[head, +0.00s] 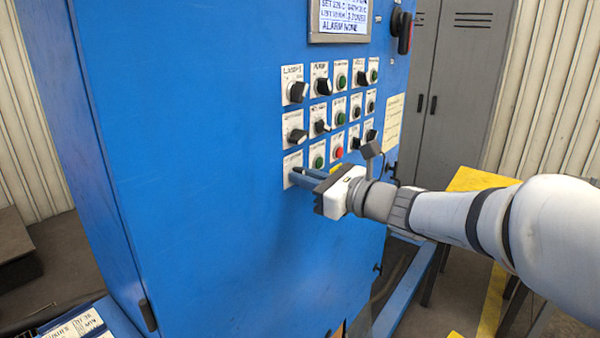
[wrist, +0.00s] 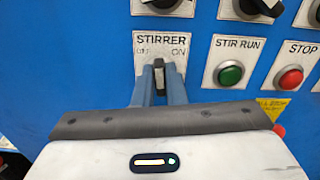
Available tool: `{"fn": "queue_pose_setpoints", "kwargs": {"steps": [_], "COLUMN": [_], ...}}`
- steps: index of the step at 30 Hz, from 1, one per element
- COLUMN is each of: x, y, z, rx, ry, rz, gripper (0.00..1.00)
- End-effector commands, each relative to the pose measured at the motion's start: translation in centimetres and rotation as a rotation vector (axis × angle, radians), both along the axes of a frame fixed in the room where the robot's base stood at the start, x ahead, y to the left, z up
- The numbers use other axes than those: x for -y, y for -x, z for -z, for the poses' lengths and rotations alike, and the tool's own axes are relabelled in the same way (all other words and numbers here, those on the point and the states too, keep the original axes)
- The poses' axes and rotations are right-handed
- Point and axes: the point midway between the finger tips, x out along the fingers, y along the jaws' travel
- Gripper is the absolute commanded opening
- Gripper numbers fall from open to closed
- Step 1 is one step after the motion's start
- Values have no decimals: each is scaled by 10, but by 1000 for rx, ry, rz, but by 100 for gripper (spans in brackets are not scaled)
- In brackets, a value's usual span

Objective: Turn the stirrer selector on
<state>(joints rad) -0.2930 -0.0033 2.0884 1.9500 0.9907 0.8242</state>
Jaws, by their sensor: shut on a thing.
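The stirrer selector (wrist: 159,72) is a black knob on a white plate marked STIRRER, with OFF at left and ON at right. In the wrist view its handle stands about upright between the two marks. My gripper (wrist: 160,85) has one blue-grey finger on each side of the knob and is shut on it. In the head view my gripper (head: 299,177) reaches the lowest left plate (head: 291,161) of the panel, and its fingers hide the knob there.
A green STIR RUN button (wrist: 229,73) and a red STOP button (wrist: 290,79) sit to the right. More black selectors (head: 297,92) are above on the blue cabinet (head: 200,200). A display (head: 341,18) is at the top. Grey lockers (head: 455,80) stand behind.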

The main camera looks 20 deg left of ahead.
Motion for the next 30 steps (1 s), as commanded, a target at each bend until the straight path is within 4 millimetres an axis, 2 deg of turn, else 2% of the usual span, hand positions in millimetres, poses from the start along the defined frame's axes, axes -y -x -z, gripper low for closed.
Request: {"fn": "queue_pose_setpoints", "kwargs": {"steps": [15, 30], "x": [3, 4], "y": [-5, -6], "z": [-4, -2], "rx": [-418, -596], "ry": [-175, -251], "rz": [10, 10], "gripper": [0, 0]}}
